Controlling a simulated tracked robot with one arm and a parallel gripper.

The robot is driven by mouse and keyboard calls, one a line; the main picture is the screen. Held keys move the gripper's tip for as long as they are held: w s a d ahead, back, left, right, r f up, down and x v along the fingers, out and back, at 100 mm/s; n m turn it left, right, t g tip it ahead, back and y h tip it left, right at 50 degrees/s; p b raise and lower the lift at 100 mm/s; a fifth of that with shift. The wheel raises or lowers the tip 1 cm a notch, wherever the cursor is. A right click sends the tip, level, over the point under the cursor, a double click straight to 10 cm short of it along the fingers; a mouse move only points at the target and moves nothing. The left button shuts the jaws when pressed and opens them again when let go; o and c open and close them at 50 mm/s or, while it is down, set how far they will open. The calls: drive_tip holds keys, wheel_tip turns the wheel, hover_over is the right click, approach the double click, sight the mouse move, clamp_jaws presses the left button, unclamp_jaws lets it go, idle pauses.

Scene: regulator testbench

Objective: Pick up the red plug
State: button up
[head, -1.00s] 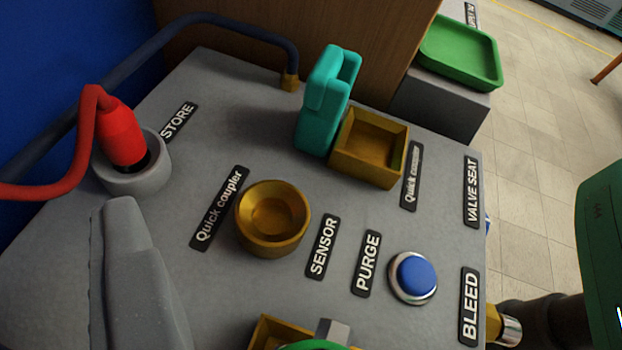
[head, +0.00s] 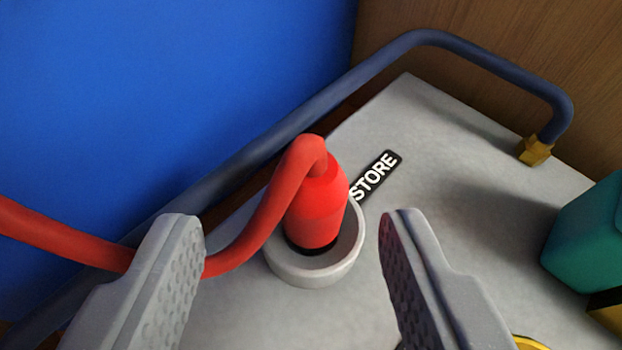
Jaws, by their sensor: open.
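The red plug (head: 318,208) stands upright, slightly tilted, in a grey round holder (head: 318,270) beside the STORE label (head: 375,177). A red hose leaves the top of the plug, bends down and runs off to the left, passing behind my left finger. My gripper (head: 290,225) is open and empty. Its two grey ridged fingers show at the bottom, one on each side of the holder in the picture, nearer the camera than the plug. I see no contact with the plug.
A dark blue pipe (head: 420,42) runs behind the plug along the back edge to a brass fitting (head: 535,150). A teal object (head: 585,235) stands at the right. A blue wall (head: 170,90) rises behind on the left. The grey top between holder and teal object is clear.

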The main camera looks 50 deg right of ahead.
sight(319, 210)
drive_tip(key=x, duration=0.4)
drive_tip(key=shift+s+d+r, duration=0.15)
drive_tip(key=shift+s+d, duration=0.1)
drive_tip(key=shift+d, duration=0.1)
drive_tip(key=shift+w+d+f, duration=0.25)
drive_tip(key=shift+w+d, duration=0.05)
drive_tip(key=shift+w, duration=0.1)
drive_tip(key=shift+c, duration=0.2)
clamp_jaws()
